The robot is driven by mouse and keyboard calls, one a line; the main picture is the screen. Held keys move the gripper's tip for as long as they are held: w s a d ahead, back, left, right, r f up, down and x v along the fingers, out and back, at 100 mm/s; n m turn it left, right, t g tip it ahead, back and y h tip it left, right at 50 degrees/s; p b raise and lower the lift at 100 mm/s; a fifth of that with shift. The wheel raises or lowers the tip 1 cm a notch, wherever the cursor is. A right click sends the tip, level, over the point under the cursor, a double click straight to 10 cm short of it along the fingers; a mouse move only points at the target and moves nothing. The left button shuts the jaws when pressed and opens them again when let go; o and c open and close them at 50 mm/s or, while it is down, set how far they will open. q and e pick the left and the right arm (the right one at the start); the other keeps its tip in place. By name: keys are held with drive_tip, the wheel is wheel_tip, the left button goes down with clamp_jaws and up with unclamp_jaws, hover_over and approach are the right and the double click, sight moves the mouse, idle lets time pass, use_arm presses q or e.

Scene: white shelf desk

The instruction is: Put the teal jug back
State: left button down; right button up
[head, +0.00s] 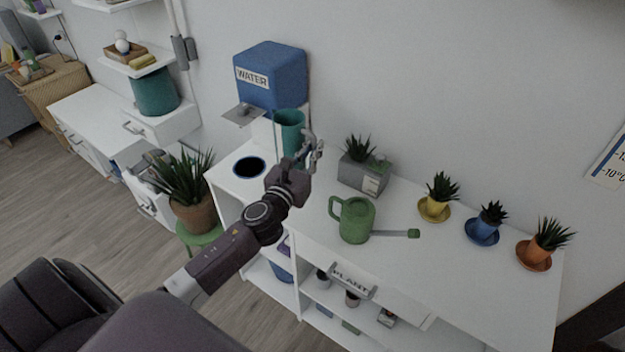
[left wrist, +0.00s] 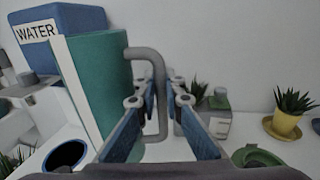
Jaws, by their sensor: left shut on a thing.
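The teal jug (head: 289,120) is at the back left of the white shelf desk (head: 300,220), just in front of the blue WATER tank (head: 272,75). It looks upright. In the left wrist view the jug (left wrist: 105,75) shows its teal side and a grey handle. My left gripper (head: 313,152) is at the right side of the jug. In the left wrist view its fingers (left wrist: 156,112) are shut around the grey handle. The jug's base is hidden in the head view, so I cannot tell whether it touches the desk. My right gripper is not in view.
A round dark hole (head: 249,167) is in the desk left of the jug. A grey planter (head: 362,178), a green watering can (head: 357,221) and potted plants in yellow (head: 434,207), blue (head: 483,231) and orange (head: 536,254) stand to the right. A teal bin (head: 155,92) stands far left.

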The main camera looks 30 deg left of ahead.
use_arm(q)
wheel_tip(320, 180, down, 5)
drive_tip(key=shift+f+b, duration=0.1)
drive_tip(key=shift+b, duration=0.7)
drive_tip(key=shift+f, duration=0.4)
wheel_tip(320, 180, down, 3)
drive_tip(key=shift+a+f+b, duration=0.1)
drive_tip(key=shift+b, duration=0.8)
drive_tip(key=shift+f, duration=0.1)
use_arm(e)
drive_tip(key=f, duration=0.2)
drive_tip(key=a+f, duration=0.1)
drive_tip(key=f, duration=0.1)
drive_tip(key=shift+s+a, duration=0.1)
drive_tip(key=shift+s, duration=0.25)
use_arm(q)
drive_tip(key=shift+f+b, duration=0.25)
drive_tip(key=shift+b, duration=0.05)
drive_tip(key=c, duration=2)
unclamp_jaws()
drive_tip(key=shift+c, duration=0.2)
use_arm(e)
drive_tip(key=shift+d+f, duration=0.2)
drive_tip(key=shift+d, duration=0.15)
